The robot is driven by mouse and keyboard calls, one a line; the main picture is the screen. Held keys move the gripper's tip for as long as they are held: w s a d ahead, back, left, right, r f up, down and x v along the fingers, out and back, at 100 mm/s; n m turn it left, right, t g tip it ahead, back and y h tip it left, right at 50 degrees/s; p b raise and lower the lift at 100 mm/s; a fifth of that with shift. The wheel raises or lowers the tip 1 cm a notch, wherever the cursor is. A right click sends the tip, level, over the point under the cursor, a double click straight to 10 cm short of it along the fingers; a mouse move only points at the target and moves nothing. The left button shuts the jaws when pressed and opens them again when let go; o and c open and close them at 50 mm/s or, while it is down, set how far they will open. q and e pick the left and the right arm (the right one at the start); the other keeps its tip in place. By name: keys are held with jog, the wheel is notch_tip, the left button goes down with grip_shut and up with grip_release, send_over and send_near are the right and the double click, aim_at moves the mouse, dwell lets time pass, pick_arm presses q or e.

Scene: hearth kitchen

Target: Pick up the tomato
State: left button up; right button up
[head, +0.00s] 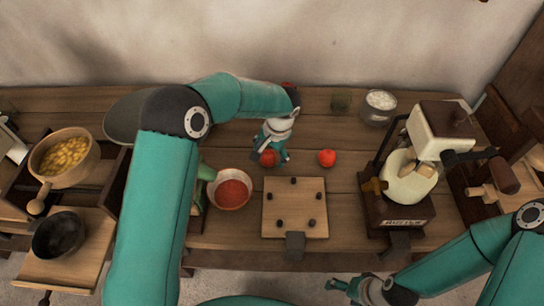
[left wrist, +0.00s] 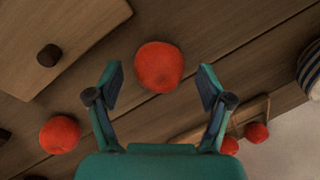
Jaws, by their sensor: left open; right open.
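A round red tomato (left wrist: 160,66) lies on the wooden table, ahead of and between the fingers of my left gripper (left wrist: 158,92) in the left wrist view. The gripper is open, and its fingers are apart from the tomato in that view. In the head view my left gripper (head: 273,150) points down over this tomato (head: 268,158) and partly hides it. A second tomato (head: 327,158) lies to its right; a tomato also shows at lower left in the left wrist view (left wrist: 60,134). My right gripper (head: 350,288) is open and empty at the bottom edge.
A board with dark pegs (head: 295,190) lies in front of the tomatoes. A bowl of red sauce (head: 231,189) stands front left. A cream machine (head: 410,170) and a bowl of white food (head: 379,107) stand to the right. Bare table surrounds the second tomato.

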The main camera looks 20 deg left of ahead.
pick_arm(q)
jog(key=shift+a+f, duration=0.1)
jog(key=shift+f, duration=0.25)
jog(key=c, duration=1.3)
jog(key=shift+o, duration=0.2)
jog(key=shift+r, duration=0.1)
notch_tip(320, 180, up, 20)
